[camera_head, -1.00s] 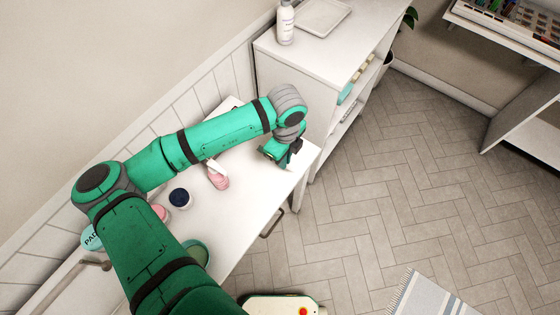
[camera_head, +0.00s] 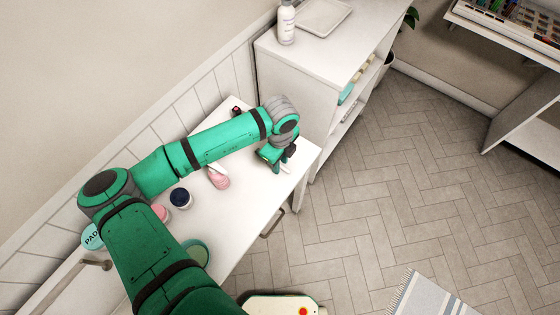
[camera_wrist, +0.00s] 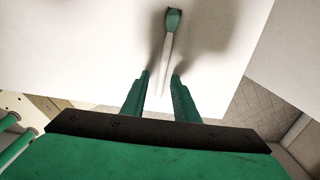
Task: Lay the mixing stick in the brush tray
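The mixing stick (camera_wrist: 167,55), pale with a wider green end, appears in the wrist view over the white table top. Its thin end points back between the fingers of my gripper (camera_wrist: 160,76). The fingers are apart, with a gap on both sides of the stick. In the head view my gripper (camera_head: 279,168) is low over the right end of the table, and the stick is mostly hidden or too small to make out. A shallow white tray (camera_head: 322,17), perhaps the brush tray, is empty on top of the white cabinet.
The white cabinet (camera_head: 325,55) rises above the table's right end, with a white bottle (camera_head: 286,23) beside the tray. On the table (camera_head: 237,200) are a pink spray bottle (camera_head: 219,178), a dark-lidded jar (camera_head: 180,198) and a pink jar (camera_head: 160,212). Open floor lies to the right.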

